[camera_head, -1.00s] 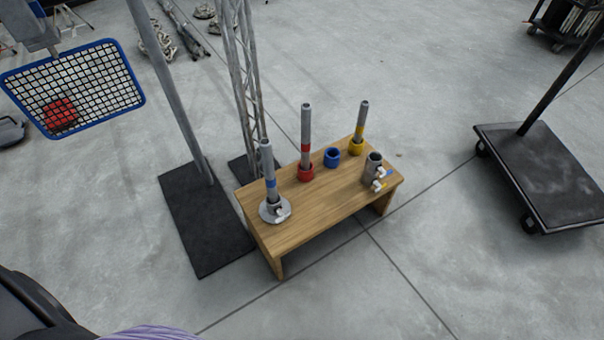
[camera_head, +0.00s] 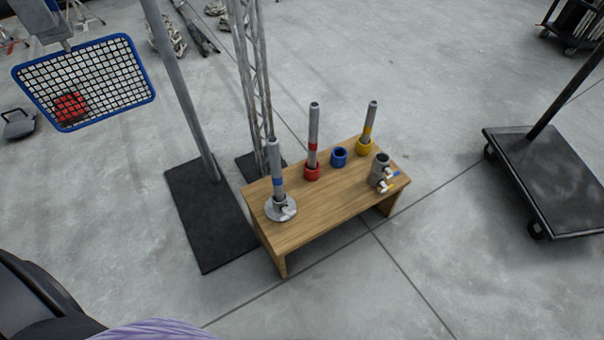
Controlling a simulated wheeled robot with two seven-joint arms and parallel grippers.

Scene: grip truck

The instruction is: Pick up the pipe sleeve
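A short grey hollow sleeve (camera_head: 380,172) stands upright near the right end of the wooden table (camera_head: 300,228). It has small clamp handles with blue and yellow parts on its right side. A blue ring (camera_head: 339,157) sits on the table to its left, with nothing in it. A grey pipe with a blue band (camera_head: 276,165) stands in a round metal base (camera_head: 281,208) at the left end. A red-banded pipe (camera_head: 313,130) stands in a red ring, and a yellow-banded pipe (camera_head: 370,118) in a yellow ring. Neither gripper is in view.
Black base plates (camera_head: 207,220) with a pole (camera_head: 185,90) and a lattice truss (camera_head: 255,80) stand left of the table. A black cart (camera_head: 550,175) is at right. Floor in front is clear.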

